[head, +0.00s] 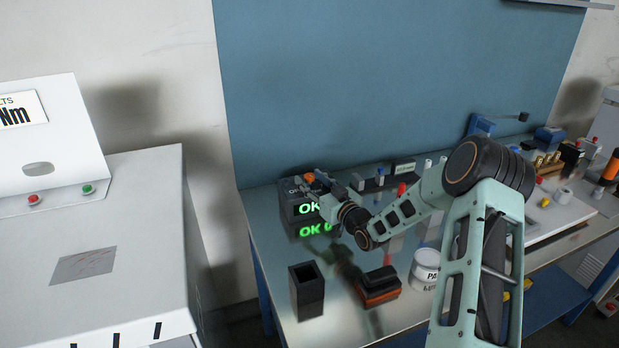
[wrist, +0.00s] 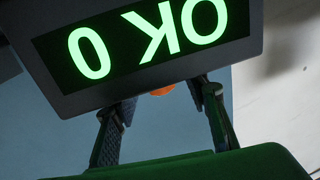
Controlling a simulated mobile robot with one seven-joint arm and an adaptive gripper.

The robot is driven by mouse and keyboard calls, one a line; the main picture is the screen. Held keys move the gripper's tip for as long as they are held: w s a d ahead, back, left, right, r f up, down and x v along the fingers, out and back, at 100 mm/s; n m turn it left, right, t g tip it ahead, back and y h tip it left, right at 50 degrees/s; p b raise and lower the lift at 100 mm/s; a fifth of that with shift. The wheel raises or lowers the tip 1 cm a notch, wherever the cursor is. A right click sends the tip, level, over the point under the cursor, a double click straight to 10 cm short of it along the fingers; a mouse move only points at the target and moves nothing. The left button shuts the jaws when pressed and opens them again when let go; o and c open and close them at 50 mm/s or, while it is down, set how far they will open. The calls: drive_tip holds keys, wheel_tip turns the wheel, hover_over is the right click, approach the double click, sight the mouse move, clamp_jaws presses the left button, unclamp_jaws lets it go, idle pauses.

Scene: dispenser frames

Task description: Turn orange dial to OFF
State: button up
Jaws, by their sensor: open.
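The orange dial (head: 309,177) is on top of a dark box (head: 298,212) with a green lit display reading "OK" at the back left of the table. In the wrist view the orange dial (wrist: 162,91) shows as a small sliver below the edge of the display (wrist: 145,38), between the fingers. My gripper (head: 312,187) is at the top of the box, close to the dial. In the wrist view my gripper (wrist: 163,100) is open with its fingers spread to either side of the dial. Whether they touch it, and the dial's markings, I cannot tell.
A black open container (head: 307,290), an orange-and-black block (head: 378,286) and a white can (head: 424,268) stand in front on the table. Several small items line the back. A white cabinet (head: 95,240) stands left, with a gap between. A blue panel (head: 380,80) rises behind.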

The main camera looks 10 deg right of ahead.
drive_tip(key=shift+w+a, duration=0.15)
drive_tip(key=shift+w, duration=0.35)
clamp_jaws()
